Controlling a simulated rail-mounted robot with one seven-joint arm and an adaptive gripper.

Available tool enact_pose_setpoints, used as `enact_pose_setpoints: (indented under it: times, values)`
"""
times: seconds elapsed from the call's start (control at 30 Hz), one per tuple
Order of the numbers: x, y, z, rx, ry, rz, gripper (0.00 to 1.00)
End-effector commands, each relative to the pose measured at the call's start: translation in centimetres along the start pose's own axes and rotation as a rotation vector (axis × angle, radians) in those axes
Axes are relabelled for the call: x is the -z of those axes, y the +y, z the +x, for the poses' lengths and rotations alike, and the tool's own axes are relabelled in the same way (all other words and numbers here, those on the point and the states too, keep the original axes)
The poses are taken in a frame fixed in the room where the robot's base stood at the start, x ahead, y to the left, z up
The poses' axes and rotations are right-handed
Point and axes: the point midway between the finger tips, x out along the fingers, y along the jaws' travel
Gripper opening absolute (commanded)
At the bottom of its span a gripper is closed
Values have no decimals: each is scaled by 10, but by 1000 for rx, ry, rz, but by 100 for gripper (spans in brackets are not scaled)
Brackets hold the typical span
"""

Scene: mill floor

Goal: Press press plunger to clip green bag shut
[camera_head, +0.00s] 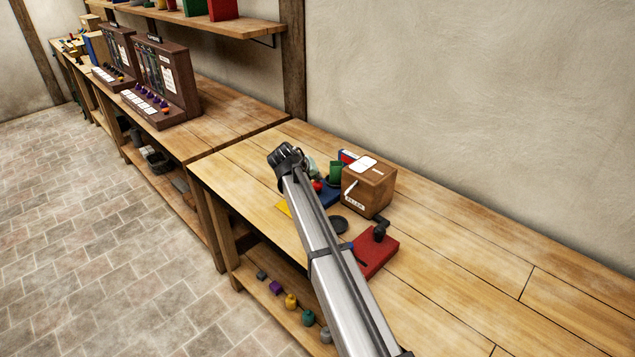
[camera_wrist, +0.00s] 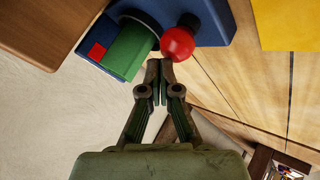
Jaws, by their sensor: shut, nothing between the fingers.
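The press is a blue body with a round red knob (camera_wrist: 178,44), which looks like its plunger. In the head view the red knob (camera_head: 317,185) shows beside my arm, above the blue base (camera_head: 331,194). The green bag (camera_wrist: 122,58) lies against the blue press (camera_wrist: 218,22) in the wrist view; it also shows in the head view (camera_head: 337,172), beside the wooden box. My gripper (camera_wrist: 157,72) is shut and empty. Its fingertips are just below the knob in the wrist picture; I cannot tell whether they touch it. In the head view my arm hides part of the press.
A wooden box (camera_head: 369,187) with a white label stands right of the press. A red base with a black crank (camera_head: 376,252) and a dark disc (camera_head: 338,224) are nearer. A yellow sheet (camera_head: 284,208) lies left. The bench's right side (camera_head: 470,270) is clear.

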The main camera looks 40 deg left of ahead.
Motion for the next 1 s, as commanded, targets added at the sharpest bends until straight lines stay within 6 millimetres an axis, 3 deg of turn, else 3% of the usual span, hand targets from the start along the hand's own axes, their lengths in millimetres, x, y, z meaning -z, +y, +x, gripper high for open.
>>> enact_pose_setpoints:
  times: [1.0]
  values:
    - [-7, -6, 9, 0, -2, 0, 0]
